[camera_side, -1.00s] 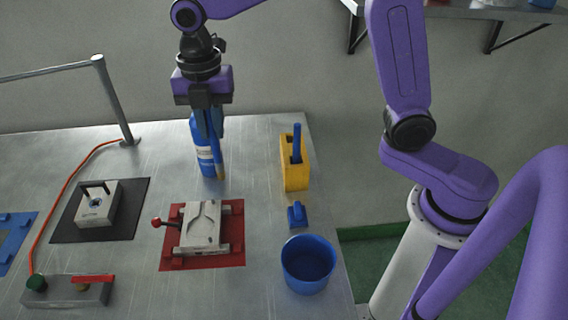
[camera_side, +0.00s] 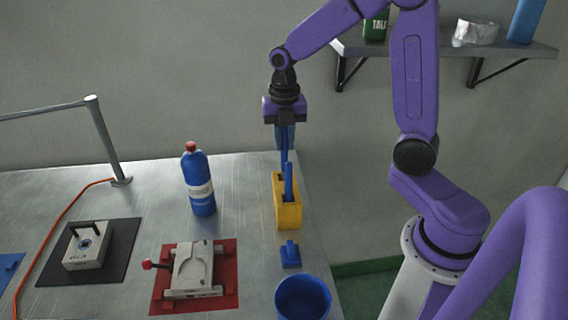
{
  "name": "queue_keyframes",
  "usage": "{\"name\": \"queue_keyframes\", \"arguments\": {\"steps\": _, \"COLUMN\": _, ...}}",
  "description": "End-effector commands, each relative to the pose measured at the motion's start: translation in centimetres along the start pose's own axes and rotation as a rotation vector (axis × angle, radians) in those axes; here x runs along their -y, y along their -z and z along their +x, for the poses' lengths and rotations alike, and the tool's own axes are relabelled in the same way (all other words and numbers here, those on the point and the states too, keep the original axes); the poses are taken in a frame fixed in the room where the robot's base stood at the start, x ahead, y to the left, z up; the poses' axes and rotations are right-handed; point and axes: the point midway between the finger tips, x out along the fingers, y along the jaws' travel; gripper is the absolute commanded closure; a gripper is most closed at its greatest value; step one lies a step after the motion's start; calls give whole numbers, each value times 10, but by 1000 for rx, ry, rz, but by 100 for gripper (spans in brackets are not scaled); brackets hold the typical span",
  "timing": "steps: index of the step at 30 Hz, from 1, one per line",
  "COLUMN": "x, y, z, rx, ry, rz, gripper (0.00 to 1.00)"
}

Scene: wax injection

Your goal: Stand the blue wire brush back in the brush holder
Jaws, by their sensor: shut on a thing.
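The yellow brush holder (camera_side: 289,216) stands near the right side of the metal table. One blue handle (camera_side: 289,182) sticks up from its front part. My gripper (camera_side: 285,142) is directly above the holder's back end, shut on the blue wire brush (camera_side: 284,158), which hangs upright. The brush's lower end meets the holder's back opening in the picture; I cannot tell whether it is inside or just above or behind it. The bristles are hidden.
A blue bottle (camera_side: 199,185) with a red cap stands left of the holder. A small blue part (camera_side: 290,255) and a blue bucket (camera_side: 303,300) are in front. A red fixture plate (camera_side: 226,286) and a metal mould block (camera_side: 87,246) lie leftward.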

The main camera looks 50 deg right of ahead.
Motion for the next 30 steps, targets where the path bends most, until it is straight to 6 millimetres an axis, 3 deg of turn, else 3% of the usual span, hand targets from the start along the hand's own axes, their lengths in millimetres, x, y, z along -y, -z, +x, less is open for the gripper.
{"name": "queue_keyframes", "arguments": {"steps": 13, "x": 0, "y": 1, "z": 47, "rx": -2, "ry": 2, "rz": 0, "gripper": 100}}
{"name": "queue_keyframes", "arguments": {"steps": 26, "x": 0, "y": 0, "z": 53, "rx": 0, "ry": 1, "rz": 0, "gripper": 100}}
{"name": "queue_keyframes", "arguments": {"steps": 27, "x": 0, "y": 0, "z": 53, "rx": 0, "ry": 0, "rz": 0, "gripper": 75}}
{"name": "queue_keyframes", "arguments": {"steps": 29, "x": -1, "y": 0, "z": 53, "rx": 0, "ry": 0, "rz": 0, "gripper": 56}}
{"name": "queue_keyframes", "arguments": {"steps": 30, "x": -1, "y": 0, "z": 53, "rx": 0, "ry": 0, "rz": 0, "gripper": 56}}
